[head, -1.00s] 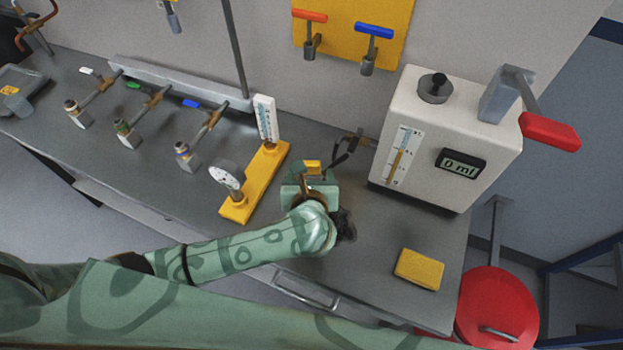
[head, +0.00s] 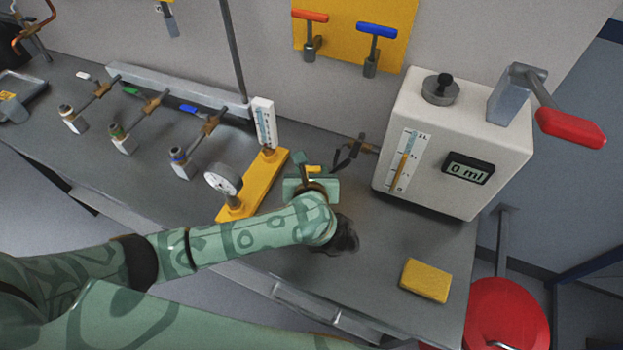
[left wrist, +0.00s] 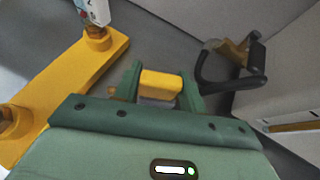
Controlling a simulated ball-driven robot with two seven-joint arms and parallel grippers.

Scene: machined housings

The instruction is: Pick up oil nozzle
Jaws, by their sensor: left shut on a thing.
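My left gripper (head: 311,180) is over the bench, right of the yellow gauge stand. It is shut on a small yellow-handled piece (head: 314,169), which appears to be the oil nozzle. In the left wrist view the yellow handle (left wrist: 160,86) lies crosswise between the two green fingers. A brownish bit shows beside its left end. The rest of the piece is hidden by the gripper, so I cannot tell whether it touches the bench. My right gripper is not in view.
A white dispenser (head: 454,142) reading "0 ml" stands right, with a brass outlet and black loop (head: 347,152) towards my gripper. The yellow gauge stand (head: 262,186) is close on the left. A yellow sponge-like block (head: 425,281) lies front right. Three coloured-handle fittings line the left back.

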